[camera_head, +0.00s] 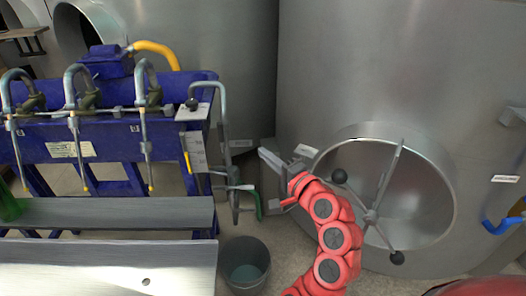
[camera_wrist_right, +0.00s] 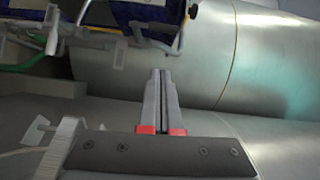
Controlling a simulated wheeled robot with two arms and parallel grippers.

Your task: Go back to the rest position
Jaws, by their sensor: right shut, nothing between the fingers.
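My right gripper (camera_head: 270,158) is at the end of a red arm that comes up from the bottom right in the head view. It is in front of the large steel tank, beside the round hatch. In the right wrist view the two grey fingers (camera_wrist_right: 162,78) lie together, shut, with nothing between them. My left gripper shows in neither view.
The steel tank (camera_head: 400,60) has a round hatch with a handwheel (camera_head: 370,215). A blue filling machine (camera_head: 110,140) with several curved spouts stands at the left. A grey bucket (camera_head: 244,270) stands on the floor. A green bottle (camera_head: 9,205) is at the left edge.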

